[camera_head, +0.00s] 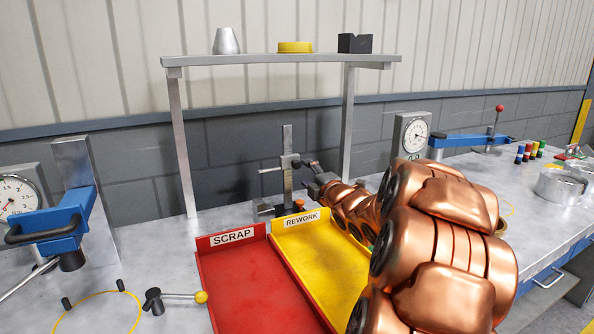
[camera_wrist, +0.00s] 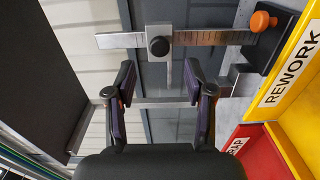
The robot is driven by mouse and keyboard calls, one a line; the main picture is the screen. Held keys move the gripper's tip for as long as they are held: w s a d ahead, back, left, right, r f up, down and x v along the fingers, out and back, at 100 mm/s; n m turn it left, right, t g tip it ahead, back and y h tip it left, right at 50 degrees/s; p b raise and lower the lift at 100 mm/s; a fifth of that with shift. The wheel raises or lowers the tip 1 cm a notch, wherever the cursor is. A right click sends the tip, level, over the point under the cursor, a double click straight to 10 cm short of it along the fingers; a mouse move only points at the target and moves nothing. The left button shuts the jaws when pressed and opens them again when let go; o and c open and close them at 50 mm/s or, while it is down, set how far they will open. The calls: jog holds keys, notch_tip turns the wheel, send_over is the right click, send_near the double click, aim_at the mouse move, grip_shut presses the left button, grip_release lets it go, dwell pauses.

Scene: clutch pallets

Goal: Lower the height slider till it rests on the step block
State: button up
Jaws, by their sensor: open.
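The height gauge stands at the back of the bench, its upright scale (camera_head: 287,140) rising from a dark base. In the wrist view the scale (camera_wrist: 215,38) lies sideways, with the base (camera_wrist: 265,45) at right. The slider (camera_head: 288,162), with a black knob (camera_wrist: 158,46), sits partway up, its measuring arm (camera_wrist: 166,75) sticking out sideways. The step block (camera_head: 265,209) stands low beside the base, apart from the slider; it also shows in the wrist view (camera_wrist: 240,80). My gripper (camera_wrist: 160,86) is open and empty, its fingers on both sides of the arm's tip; contact cannot be told.
A red SCRAP tray (camera_head: 245,280) and yellow REWORK tray (camera_head: 325,265) lie in front of the gauge. A shelf (camera_head: 270,60) on metal posts stands over it, holding several parts. A dial gauge stand (camera_head: 75,200) is at left, another dial (camera_head: 412,134) at right.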

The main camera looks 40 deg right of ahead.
aim_at(298, 165)
jog(key=p+x, duration=0.1)
jog(key=x, duration=0.5)
jog(key=shift+w+d+r, duration=0.1)
jog(key=shift+w, duration=0.05)
jog(key=shift+w+d, duration=0.2)
jog(key=shift+w, duration=0.35)
grip_shut()
dwell(0.3)
